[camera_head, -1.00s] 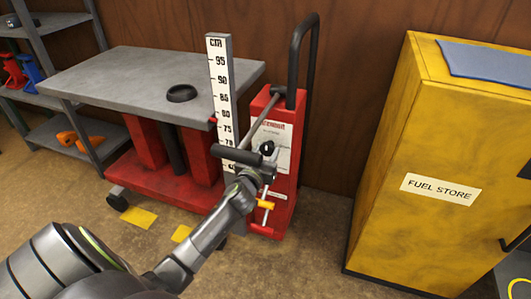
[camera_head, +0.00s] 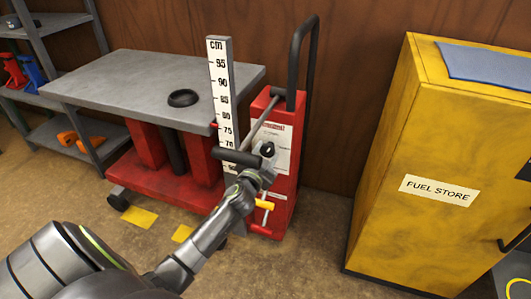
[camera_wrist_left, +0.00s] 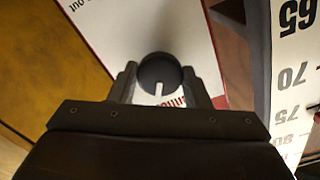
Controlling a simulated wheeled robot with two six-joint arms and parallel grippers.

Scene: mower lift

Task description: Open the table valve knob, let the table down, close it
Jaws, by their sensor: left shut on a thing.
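The lift table has a grey top (camera_head: 120,75) on red columns. A red pointer at its edge is near 75 on the white cm scale (camera_head: 221,90). The black valve knob (camera_head: 267,149) is on the white panel of the red post (camera_head: 285,185). In the left wrist view the knob (camera_wrist_left: 158,72) lies between the two fingers, its white mark toward the bottom of the picture. My left gripper (camera_head: 265,160) is shut on the knob. My right gripper is not in view.
A black-gripped lever (camera_head: 237,157) crosses near my left wrist. A yellow handle (camera_head: 264,204) sits below. A black ring (camera_head: 183,98) lies on the table top. A yellow fuel cabinet (camera_head: 430,150) stands right, shelves (camera_head: 60,123) left. Floor between post and cabinet is clear.

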